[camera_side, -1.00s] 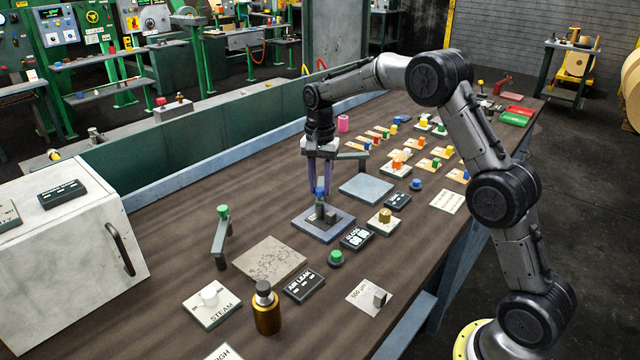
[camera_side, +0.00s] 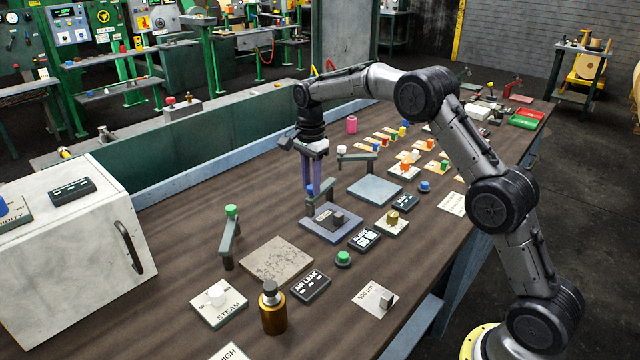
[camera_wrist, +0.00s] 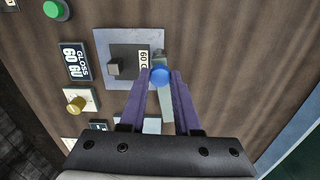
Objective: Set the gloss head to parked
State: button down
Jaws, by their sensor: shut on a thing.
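The gloss head is a grey swing arm (camera_side: 322,197) with a blue knob (camera_side: 309,190) on its end, at the back left edge of a blue-grey plate (camera_side: 345,233). In the wrist view the blue knob (camera_wrist: 160,75) lies between my two purple fingers, and the pale arm (camera_wrist: 166,112) runs back from it. My gripper (camera_side: 312,192) points down and is shut on the knob. On the plate a dark panel (camera_wrist: 130,78) with a partly hidden "60 G" label and a small block (camera_wrist: 114,66) is uncovered. A dark "GLOSS" display (camera_side: 365,239) sits beside the plate.
A green button (camera_side: 343,258) and a brass knob (camera_side: 392,217) stand near the display. Another swing arm (camera_side: 229,240) with a green knob is to the left. A second swing arm (camera_side: 358,157) and a flat blue-grey plate (camera_side: 375,190) lie behind right.

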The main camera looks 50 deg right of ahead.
jog(key=w+d+m, duration=0.2)
jog(key=w+m, duration=0.6)
jog(key=m, duration=0.2)
jog(key=shift+d+m, duration=0.25)
jog(key=shift+m, duration=0.15)
jog(key=shift+w+r, duration=0.1)
jog(key=shift+r, duration=0.05)
jog(key=c, duration=0.6)
grip_release()
